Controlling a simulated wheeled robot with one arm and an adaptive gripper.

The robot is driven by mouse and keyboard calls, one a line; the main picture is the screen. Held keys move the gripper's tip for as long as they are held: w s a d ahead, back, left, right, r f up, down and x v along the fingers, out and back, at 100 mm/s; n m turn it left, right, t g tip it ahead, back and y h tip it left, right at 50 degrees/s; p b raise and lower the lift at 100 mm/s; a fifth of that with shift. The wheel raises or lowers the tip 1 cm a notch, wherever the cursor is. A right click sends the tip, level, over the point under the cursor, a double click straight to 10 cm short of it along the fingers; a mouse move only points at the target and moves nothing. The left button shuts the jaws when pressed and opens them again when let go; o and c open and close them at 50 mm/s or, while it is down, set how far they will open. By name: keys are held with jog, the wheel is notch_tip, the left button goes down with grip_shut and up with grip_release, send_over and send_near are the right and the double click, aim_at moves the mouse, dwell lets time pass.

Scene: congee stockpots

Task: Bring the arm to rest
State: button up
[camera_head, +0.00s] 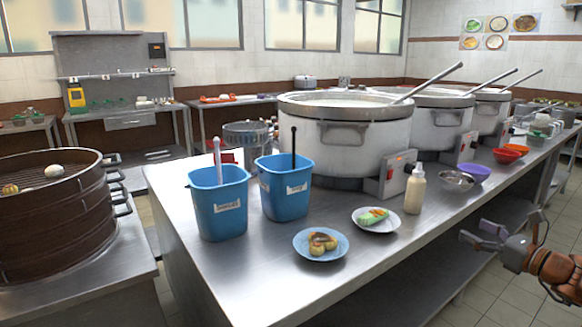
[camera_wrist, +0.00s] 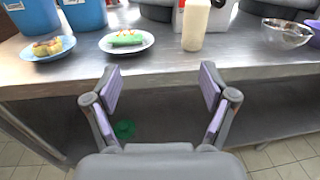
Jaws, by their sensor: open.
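My gripper (camera_head: 484,236) is at the lower right of the head view, out past the front edge of the steel counter (camera_head: 270,290). In the wrist view my gripper (camera_wrist: 160,90) is open, with its two fingers spread and nothing between them. It points toward the counter edge. The fingers appear apart from the counter and everything on it. Part of my arm runs out of the head view at the right.
On the counter are a blue plate with buns (camera_head: 321,245), a plate with a green item (camera_head: 376,219), a squeeze bottle (camera_head: 415,191), blue bins (camera_head: 219,202), bowls (camera_head: 456,181) and large stockpots (camera_head: 345,135). A steamer (camera_head: 50,215) stands left. A green item (camera_wrist: 124,129) lies below the counter top.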

jog(key=s+a+f+n+g+y, duration=0.25)
jog(key=a+n+g, duration=0.35)
jog(key=a, duration=0.9)
jog(key=s+a+f+n+g+y, duration=0.1)
jog(key=s+a+n+g+y, duration=0.2)
jog(key=a+n, duration=0.75)
jog(key=s+a+f+n+g+h, duration=0.35)
jog(key=s+a, duration=0.25)
jog(key=s, duration=0.3)
jog(key=s+a+f+n+g+h, duration=0.3)
jog(key=s+a+f+n+g, duration=0.15)
jog(key=s+a, duration=0.35)
jog(key=s+d+f+n+g+h, duration=0.2)
jog(key=s+d+n+h, duration=0.4)
jog(key=s+d, duration=0.5)
jog(key=s+a+r+p, duration=0.1)
jog(key=r+p, duration=1)
jog(key=r, duration=0.1)
jog(key=s+a+r+t+p, duration=0.1)
jog(key=s+r+p, duration=0.1)
jog(key=r+p, duration=1)
jog(key=shift+a, duration=0.3)
